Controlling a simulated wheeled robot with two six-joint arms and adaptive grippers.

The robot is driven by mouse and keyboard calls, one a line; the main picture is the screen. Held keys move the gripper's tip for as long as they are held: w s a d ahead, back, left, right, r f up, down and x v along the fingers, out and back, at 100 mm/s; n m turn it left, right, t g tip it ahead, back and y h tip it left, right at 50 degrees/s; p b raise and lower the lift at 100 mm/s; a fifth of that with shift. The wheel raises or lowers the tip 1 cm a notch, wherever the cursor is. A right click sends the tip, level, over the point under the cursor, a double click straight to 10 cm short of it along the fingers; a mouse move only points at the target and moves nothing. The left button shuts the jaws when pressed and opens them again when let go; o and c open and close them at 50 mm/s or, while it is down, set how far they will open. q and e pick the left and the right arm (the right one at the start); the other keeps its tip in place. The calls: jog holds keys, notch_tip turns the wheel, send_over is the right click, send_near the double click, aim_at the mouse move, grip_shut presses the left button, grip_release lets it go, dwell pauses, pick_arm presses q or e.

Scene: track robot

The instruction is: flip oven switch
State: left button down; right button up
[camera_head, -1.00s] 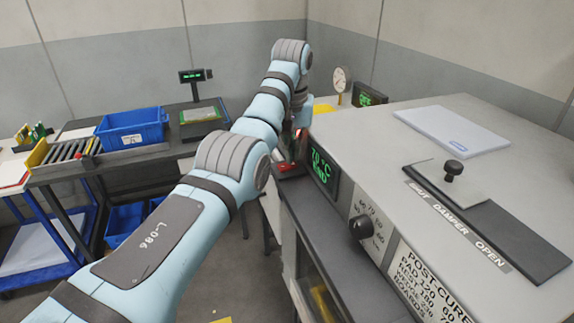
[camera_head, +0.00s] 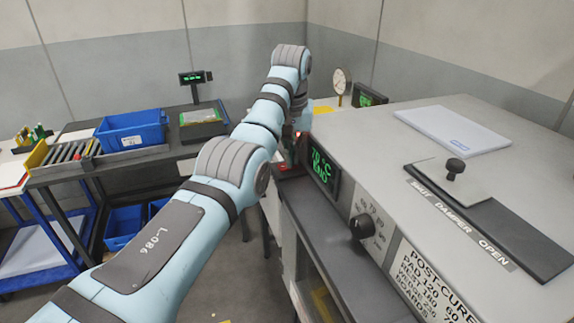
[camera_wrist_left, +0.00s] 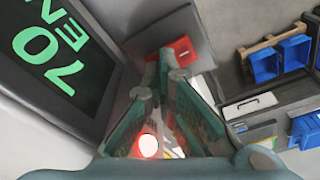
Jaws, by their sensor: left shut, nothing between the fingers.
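The oven (camera_head: 400,135) is the large grey box at the right, with a black display (camera_head: 323,165) of green characters on its front. A red switch (camera_wrist_left: 183,50) on a grey plate shows in the left wrist view, just beyond the fingertips. My left gripper (camera_wrist_left: 168,80) is shut and empty, its tips close to the switch; I cannot tell whether they touch it. In the head view my left gripper (camera_head: 291,152) is small and partly hidden by the arm, beside the display. A glowing red lamp (camera_wrist_left: 148,147) shows between the finger links. My right gripper is out of view.
A dark knob (camera_head: 362,227) sticks out of the oven front, and a damper slider (camera_head: 455,168) lies on top. A blue bin (camera_head: 133,130) and a scale (camera_head: 201,118) stand on the bench at the left. The floor between bench and oven is open.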

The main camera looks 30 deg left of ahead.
pick_arm(q)
notch_tip(320, 180, up, 5)
jog(key=p, duration=0.6)
jog(key=shift+r, duration=0.1)
jog(key=shift+r+b, duration=0.3)
jog(key=shift+r, duration=0.5)
jog(key=shift+a, duration=0.1)
